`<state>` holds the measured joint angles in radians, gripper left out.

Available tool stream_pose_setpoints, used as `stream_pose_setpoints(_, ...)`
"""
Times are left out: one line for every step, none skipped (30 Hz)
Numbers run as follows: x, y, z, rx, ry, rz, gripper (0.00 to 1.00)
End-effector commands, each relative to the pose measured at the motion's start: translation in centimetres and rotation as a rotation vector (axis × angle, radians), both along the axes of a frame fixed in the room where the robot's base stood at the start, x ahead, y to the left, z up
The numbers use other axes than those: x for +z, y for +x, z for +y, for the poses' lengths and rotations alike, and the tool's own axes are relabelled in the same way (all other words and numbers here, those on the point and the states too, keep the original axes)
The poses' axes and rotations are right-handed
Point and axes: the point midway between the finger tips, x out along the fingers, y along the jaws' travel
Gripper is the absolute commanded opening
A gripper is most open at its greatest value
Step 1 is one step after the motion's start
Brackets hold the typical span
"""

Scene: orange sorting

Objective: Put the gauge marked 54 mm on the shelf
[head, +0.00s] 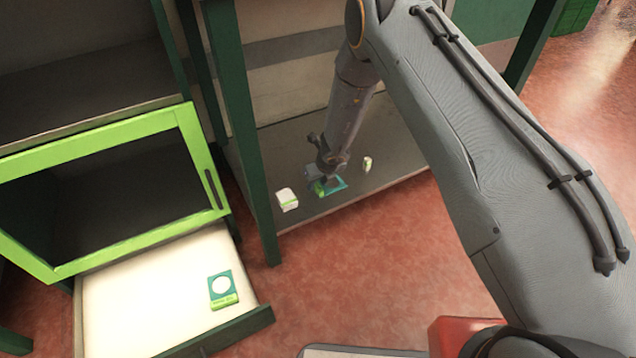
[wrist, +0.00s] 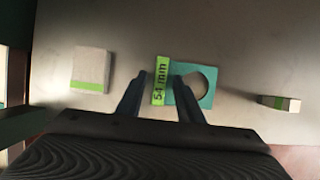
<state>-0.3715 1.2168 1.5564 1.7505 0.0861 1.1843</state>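The gauge marked 54 mm (wrist: 207,78) is a flat teal plate with a round hole and a bright green label strip. It lies on the dark grey shelf board (head: 390,184) of the green-framed unit and also shows in the head view (head: 340,184). My gripper (wrist: 159,84) is open over the label end, with one finger on each side of the strip. A gap shows between the strip and each finger. My arm partly hides the gauge in the head view. I cannot tell the fingertips' exact height.
A white block with a green edge (head: 288,200) lies left of the gauge; a smaller one (head: 367,163) lies right. A second teal gauge (head: 219,284) lies in the open white drawer (head: 130,310). A green-framed door (head: 105,145) stands above the drawer. A green post (head: 250,150) rises nearby.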

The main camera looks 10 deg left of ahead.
Motion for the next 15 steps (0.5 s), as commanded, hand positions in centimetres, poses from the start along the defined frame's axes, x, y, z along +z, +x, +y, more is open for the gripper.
stream_pose_setpoints(0.0,0.0,0.0,0.000,0.000,0.000,0.34)
stream_pose_setpoints(0.1,0.0,0.0,0.000,0.000,0.000,0.34)
stream_pose_setpoints(0.2,0.0,0.0,0.000,0.000,0.000,0.34)
stream_pose_setpoints(0.3,0.0,0.0,-0.001,0.001,-0.001,0.34)
stream_pose_setpoints(0.5,0.0,0.0,0.000,0.001,-0.001,0.34)
stream_pose_setpoints(1.0,-0.1,-0.1,-0.001,0.001,-0.001,0.34)
stream_pose_setpoints(1.4,-0.3,-0.2,-0.001,0.001,-0.001,0.34)
stream_pose_setpoints(1.8,-0.4,-0.3,-0.001,0.001,-0.001,0.34)
stream_pose_setpoints(2.5,-0.7,-0.4,-0.002,0.001,0.000,0.34)
stream_pose_setpoints(3.1,-0.8,-0.6,-0.001,0.001,-0.001,0.34)
stream_pose_setpoints(3.7,-1.0,-0.7,-0.002,0.001,0.000,0.34)
stream_pose_setpoints(4.5,-1.3,-0.9,-0.001,0.001,-0.001,0.34)
stream_pose_setpoints(5.2,-1.5,-1.0,-0.001,0.001,-0.001,0.34)
stream_pose_setpoints(5.7,-1.7,-1.1,-0.001,0.001,-0.001,0.34)
stream_pose_setpoints(6.5,-2.0,-1.3,-0.001,0.001,-0.001,0.34)
